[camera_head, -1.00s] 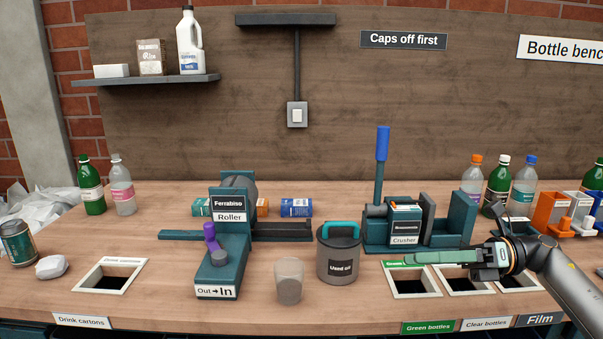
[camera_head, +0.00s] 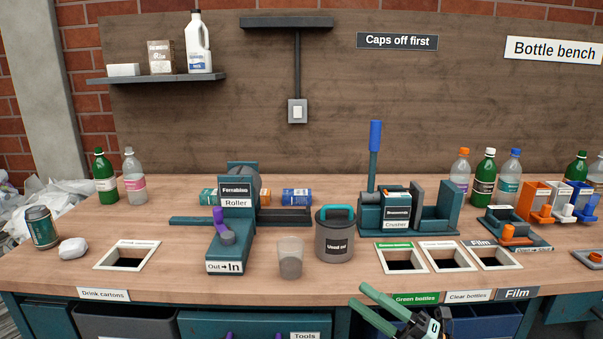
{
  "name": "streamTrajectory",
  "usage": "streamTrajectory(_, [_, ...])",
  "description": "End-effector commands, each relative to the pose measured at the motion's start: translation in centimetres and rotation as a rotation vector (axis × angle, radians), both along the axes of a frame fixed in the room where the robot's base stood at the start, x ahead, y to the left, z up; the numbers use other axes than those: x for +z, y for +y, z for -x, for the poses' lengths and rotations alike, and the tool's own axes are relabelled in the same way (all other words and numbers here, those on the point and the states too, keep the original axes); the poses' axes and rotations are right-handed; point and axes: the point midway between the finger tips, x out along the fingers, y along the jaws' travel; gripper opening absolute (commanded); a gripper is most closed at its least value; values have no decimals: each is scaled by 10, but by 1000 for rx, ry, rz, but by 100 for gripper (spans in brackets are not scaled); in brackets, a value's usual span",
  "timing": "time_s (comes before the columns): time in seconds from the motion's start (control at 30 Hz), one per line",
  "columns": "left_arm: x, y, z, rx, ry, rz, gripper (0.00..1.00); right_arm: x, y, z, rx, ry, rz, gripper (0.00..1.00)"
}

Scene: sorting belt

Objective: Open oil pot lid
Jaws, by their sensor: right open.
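The oil pot (camera_head: 333,246) is a dark grey round pot with a white "Used oil" label. It stands upright on the bench near the middle. Its lid (camera_head: 322,214) sits on top and has a teal handle arching over it. My right gripper (camera_head: 358,297) is at the bottom of the view, in front of the bench edge. Its two green fingers are apart with nothing between them. It is below and slightly right of the pot, not touching it. My left gripper is out of view.
A clear cup (camera_head: 290,260) stands just left of the pot. The roller (camera_head: 232,230) is further left and the crusher (camera_head: 396,212) is behind on the right. Square bench openings (camera_head: 403,247) lie to the right. The wood in front of the pot is clear.

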Motion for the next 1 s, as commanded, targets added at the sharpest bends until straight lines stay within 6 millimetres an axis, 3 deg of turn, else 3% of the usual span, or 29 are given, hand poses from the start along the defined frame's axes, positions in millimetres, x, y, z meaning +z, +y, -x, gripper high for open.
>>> streamTrajectory(0.03, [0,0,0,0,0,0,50,-21,4,6,-43,122,-78,47])
streamTrajectory(0.27, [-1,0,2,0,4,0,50,-115,-1,39,-271,694,-394,47])
streamTrajectory(0.4, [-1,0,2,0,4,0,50,-180,-9,83,-419,1054,-566,47])
streamTrajectory(0.6, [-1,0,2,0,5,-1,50,-247,-16,159,-602,1467,-742,47])
streamTrajectory(0.8, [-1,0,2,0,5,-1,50,-287,-17,239,-760,1795,-867,47])
streamTrajectory(0.83, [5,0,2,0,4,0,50,-285,-17,247,-775,1825,-880,47])
streamTrajectory(0.9, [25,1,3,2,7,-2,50,-264,-21,241,-774,1802,-876,47])
streamTrajectory(1.0, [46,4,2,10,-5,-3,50,-248,-25,243,-784,1796,-881,47])
